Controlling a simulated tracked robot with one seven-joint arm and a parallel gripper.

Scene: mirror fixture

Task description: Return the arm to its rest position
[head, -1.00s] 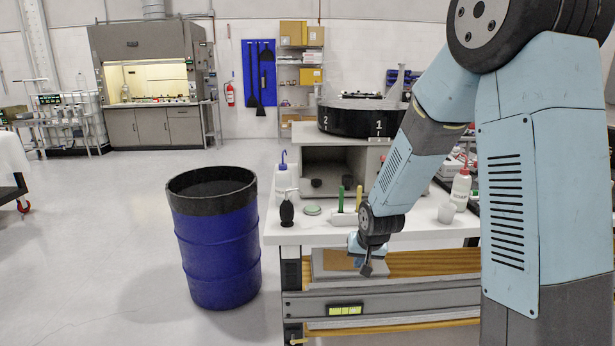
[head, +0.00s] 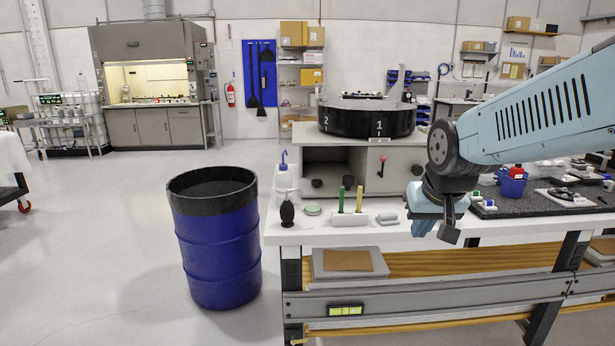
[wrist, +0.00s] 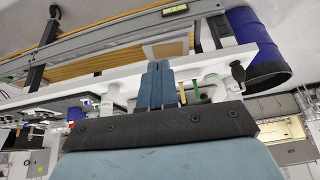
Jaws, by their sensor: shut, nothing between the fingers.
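My light-blue arm reaches in from the right edge of the head view. My gripper (head: 437,224) hangs in front of the white workbench (head: 350,236), near its front edge. In the wrist view, my gripper's blue fingers (wrist: 156,84) are together, with nothing seen between them. The wrist view is turned upside down, with the bench behind the fingers.
A blue drum (head: 216,240) with a black rim stands left of the bench. On the bench are a numbered black carousel (head: 366,118), a holder with green and yellow handles (head: 350,218), and a dark mat (head: 545,203). The floor at left is open.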

